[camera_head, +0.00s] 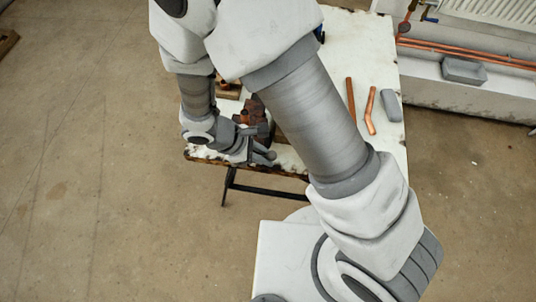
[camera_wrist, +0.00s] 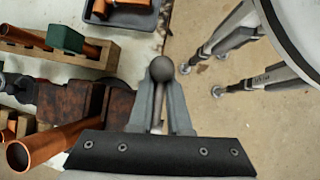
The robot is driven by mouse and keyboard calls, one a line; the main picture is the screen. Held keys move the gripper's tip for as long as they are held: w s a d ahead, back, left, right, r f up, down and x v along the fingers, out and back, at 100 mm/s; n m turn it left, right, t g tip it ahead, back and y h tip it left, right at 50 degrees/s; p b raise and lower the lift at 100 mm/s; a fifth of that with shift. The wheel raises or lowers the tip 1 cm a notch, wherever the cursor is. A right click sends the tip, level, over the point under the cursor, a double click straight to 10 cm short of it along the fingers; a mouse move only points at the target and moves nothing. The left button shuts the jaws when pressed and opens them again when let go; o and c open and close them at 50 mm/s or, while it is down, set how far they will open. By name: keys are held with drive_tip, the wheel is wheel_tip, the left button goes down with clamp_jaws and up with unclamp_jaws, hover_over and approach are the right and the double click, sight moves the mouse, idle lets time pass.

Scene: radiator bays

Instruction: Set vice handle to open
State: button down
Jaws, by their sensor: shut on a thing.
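The vice (camera_head: 252,112) is a rusty brown block near the front edge of the white worktable. In the wrist view its dark red-brown body (camera_wrist: 110,105) is left of my gripper. My gripper (camera_wrist: 160,105) is shut on the vice handle, whose round grey ball end (camera_wrist: 161,69) shows just past the fingertips. Most of the handle bar is hidden between the fingers. In the head view my gripper (camera_head: 262,157) is at the table's front edge, beside the vice; the handle's angle cannot be told there.
Copper pipes (camera_head: 351,100) and a grey block (camera_head: 391,105) lie on the worktable (camera_head: 365,45). In the wrist view a copper pipe end (camera_wrist: 20,155), a wooden rack (camera_wrist: 65,55) with a green piece (camera_wrist: 66,37) and a tray (camera_wrist: 122,20) are close by. Bare floor lies in front.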

drive_tip(key=shift+w+a+r+h, duration=0.1)
drive_tip(key=shift+a+r+h, duration=0.25)
drive_tip(key=shift+h, duration=0.25)
drive_tip(key=c, duration=0.9)
unclamp_jaws()
drive_tip(key=shift+o, duration=0.2)
drive_tip(key=v, duration=1.7)
drive_tip(key=shift+r, duration=0.2)
